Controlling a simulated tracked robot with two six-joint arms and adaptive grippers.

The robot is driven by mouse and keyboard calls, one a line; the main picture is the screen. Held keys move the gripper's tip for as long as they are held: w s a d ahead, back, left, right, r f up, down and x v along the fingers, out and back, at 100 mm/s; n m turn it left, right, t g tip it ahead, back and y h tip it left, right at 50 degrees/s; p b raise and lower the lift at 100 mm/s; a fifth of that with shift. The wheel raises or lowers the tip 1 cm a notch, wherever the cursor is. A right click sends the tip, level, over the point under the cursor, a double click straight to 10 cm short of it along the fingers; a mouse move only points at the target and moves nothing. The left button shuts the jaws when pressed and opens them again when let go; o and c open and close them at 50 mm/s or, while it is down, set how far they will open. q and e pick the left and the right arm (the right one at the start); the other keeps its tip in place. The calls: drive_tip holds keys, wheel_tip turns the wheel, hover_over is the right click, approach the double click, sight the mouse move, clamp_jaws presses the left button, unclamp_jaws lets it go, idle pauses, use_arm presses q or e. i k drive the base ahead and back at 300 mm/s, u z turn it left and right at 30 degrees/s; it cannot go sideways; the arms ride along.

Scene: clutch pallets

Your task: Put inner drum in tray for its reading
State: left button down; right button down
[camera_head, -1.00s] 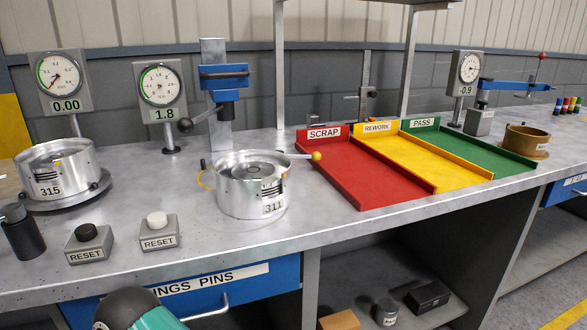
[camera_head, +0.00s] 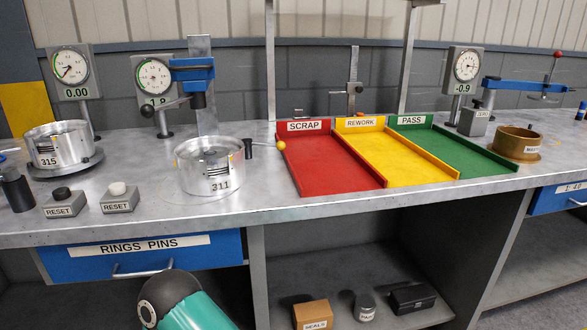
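A silver drum marked 311 (camera_head: 209,168) stands on the bench under a blue clamp arm (camera_head: 192,72). A second silver drum marked 315 (camera_head: 58,145) sits on a round base at the far left. The red SCRAP tray (camera_head: 337,181), yellow REWORK tray (camera_head: 397,158) and green PASS tray (camera_head: 458,150) are side by side right of drum 311, all empty. The left dial gauge (camera_head: 71,70) reads 0.00. The middle gauge (camera_head: 153,82) is partly covered by the clamp lever; its readout shows about 1.8. The right gauge (camera_head: 465,72) reads -0.9. Neither gripper shows.
Two RESET boxes (camera_head: 63,203) (camera_head: 119,198) and a dark cylinder (camera_head: 16,189) stand along the front left. A brass ring (camera_head: 519,140) sits right of the trays. Shelf boxes (camera_head: 412,298) lie below.

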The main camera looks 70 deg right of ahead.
sight(207, 166)
drive_tip(key=k, duration=0.95)
drive_tip(key=z, duration=0.9)
drive_tip(key=i, duration=0.6)
drive_tip(key=z, duration=0.1)
